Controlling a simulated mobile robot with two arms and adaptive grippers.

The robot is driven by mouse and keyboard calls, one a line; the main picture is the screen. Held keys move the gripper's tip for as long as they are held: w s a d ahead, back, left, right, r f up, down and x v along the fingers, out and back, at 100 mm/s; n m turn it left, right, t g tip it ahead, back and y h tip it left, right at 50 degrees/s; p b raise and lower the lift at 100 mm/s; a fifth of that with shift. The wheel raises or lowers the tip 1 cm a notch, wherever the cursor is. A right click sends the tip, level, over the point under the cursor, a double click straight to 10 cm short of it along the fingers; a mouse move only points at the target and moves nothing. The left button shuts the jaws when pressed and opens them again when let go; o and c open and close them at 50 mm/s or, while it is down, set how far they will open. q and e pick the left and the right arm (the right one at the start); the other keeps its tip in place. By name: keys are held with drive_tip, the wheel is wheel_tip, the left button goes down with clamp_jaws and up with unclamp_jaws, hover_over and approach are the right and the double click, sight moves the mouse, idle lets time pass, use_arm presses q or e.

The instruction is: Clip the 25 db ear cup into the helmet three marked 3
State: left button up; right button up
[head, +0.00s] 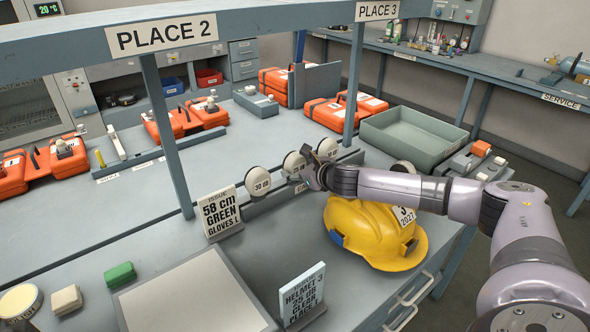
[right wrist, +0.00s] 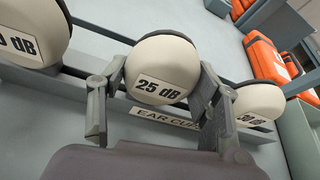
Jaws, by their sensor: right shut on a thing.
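The 25 dB ear cup (right wrist: 160,72) is a cream, rounded cup with a printed label, in the rack marked EAR CUPS (right wrist: 163,117). In the head view it (head: 294,164) is beside my right gripper (head: 312,170). The fingers of my right gripper (right wrist: 160,105) are on both sides of the cup, shut on it. The cup is still at the rack, in line with its neighbours. The yellow helmet (head: 370,232) lies on the bench below my right forearm, with a white label partly reading 3 and 2027. My arm hides part of its top. My left gripper is not in view.
Issue cards (head: 302,293) and (head: 220,212) stand on the bench near a grey mat (head: 195,298). A post (head: 167,135) rises behind. A green tray (head: 410,138) is beyond the helmet.

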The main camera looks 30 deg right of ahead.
drive_tip(key=c, duration=0.4)
drive_tip(key=shift+r, duration=0.1)
